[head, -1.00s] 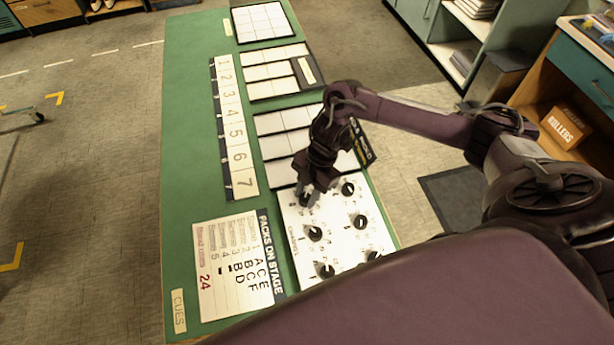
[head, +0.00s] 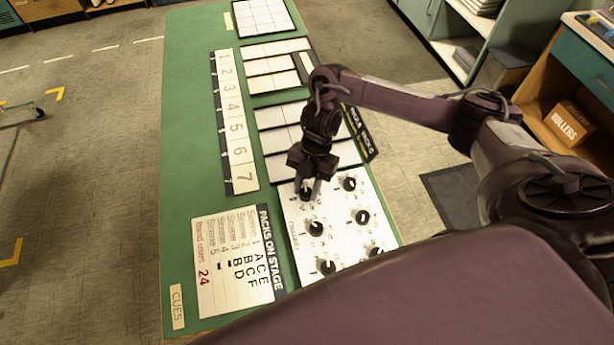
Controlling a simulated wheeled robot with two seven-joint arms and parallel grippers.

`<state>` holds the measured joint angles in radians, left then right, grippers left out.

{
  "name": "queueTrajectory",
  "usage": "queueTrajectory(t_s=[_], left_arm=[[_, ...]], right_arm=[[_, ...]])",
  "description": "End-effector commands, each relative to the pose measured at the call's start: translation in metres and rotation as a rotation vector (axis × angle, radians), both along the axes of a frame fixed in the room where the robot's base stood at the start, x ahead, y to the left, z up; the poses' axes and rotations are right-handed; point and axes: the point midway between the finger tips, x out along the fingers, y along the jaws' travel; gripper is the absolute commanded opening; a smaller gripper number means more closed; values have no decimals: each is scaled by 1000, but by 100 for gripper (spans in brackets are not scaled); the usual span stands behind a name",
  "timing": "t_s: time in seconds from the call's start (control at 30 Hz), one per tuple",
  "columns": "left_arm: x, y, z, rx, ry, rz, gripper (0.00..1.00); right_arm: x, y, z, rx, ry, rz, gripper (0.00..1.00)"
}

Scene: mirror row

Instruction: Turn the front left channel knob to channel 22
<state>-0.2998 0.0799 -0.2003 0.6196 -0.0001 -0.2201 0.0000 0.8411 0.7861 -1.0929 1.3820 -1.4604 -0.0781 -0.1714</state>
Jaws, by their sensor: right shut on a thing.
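A white channel panel (head: 341,241) with several black knobs lies on the green table. My right gripper (head: 305,190) points down at the panel's far-left corner. It is shut on the black knob there, which its fingers mostly hide. Another knob (head: 349,184) is to its right, and the left column continues with a knob (head: 316,229) and one nearest me (head: 327,267). The numbers round the held knob are too small to read, and its pointer is hidden. My left gripper is out of view.
A "Packs on stage" card (head: 232,265) lies left of the panel. A numbered strip (head: 233,120) and white grid boards (head: 278,66) lie farther up the green table (head: 187,120). A shelf with a rollers box (head: 566,127) stands at right.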

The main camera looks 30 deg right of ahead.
Motion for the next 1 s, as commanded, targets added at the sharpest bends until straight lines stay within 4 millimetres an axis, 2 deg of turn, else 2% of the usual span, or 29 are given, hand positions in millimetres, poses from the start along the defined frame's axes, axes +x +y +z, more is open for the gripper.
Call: queueTrajectory(t_s=[0.13, 0.17, 0.3, 0.67, 1.0], left_arm=[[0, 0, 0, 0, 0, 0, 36], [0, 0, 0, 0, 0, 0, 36], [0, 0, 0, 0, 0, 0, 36], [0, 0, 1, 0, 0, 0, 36], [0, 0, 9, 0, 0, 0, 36]], right_arm=[[0, -1, 0, -3, -1, -2, 7], [0, -1, 0, -3, -1, -2, 34], [0, -1, 0, -2, -1, -2, 51], [3, -2, 6, -2, -5, -1, 51], [14, -19, 53, -3, -4, -3, 51]])
